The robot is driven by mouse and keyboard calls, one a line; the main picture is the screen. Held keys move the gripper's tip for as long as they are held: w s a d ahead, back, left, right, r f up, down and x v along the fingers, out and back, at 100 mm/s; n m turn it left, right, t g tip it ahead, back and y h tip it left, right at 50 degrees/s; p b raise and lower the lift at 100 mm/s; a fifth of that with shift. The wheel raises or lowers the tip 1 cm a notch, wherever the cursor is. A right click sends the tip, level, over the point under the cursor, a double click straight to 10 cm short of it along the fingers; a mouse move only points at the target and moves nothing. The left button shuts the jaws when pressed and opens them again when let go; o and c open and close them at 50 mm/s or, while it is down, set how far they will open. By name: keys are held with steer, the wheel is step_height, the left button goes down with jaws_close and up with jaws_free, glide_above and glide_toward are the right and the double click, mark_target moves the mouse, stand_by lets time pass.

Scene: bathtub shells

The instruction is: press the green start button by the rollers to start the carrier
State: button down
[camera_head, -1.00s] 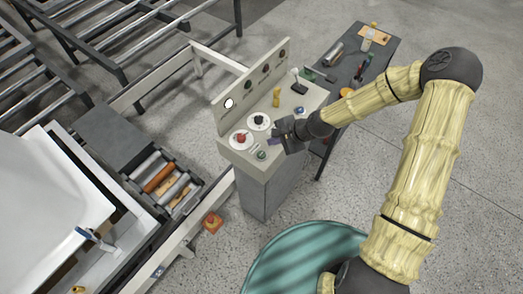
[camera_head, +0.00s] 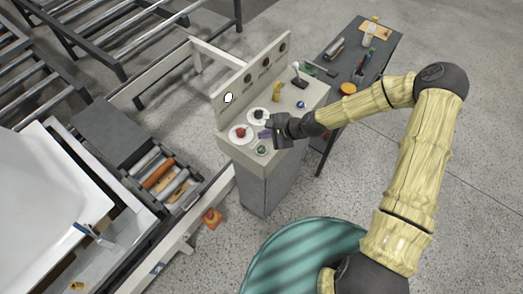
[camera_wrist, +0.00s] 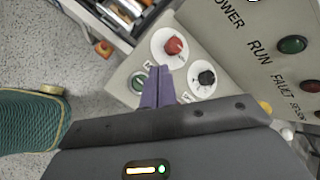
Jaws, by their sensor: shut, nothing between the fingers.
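The green button (camera_head: 261,150) sits on the front edge of the console's sloped top, below a red knob (camera_head: 240,132) and a black knob (camera_head: 258,115), each on a white disc.
The console's upright back panel (camera_head: 250,85) carries labelled lamps, including a green RUN lamp (camera_wrist: 292,44). A yellow switch (camera_head: 277,90) and a blue button (camera_head: 301,104) are further right. Rollers (camera_head: 158,174) lie left, an orange box with a red button (camera_head: 212,218) below. A grey side table (camera_head: 365,65) stands behind.

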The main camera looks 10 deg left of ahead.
mark_target(265, 150)
steer(key=shift+f+b, duration=1.75)
steer(key=shift+f, duration=1.1)
steer(key=shift+f, duration=0.1)
steer(key=shift+f, duration=0.3)
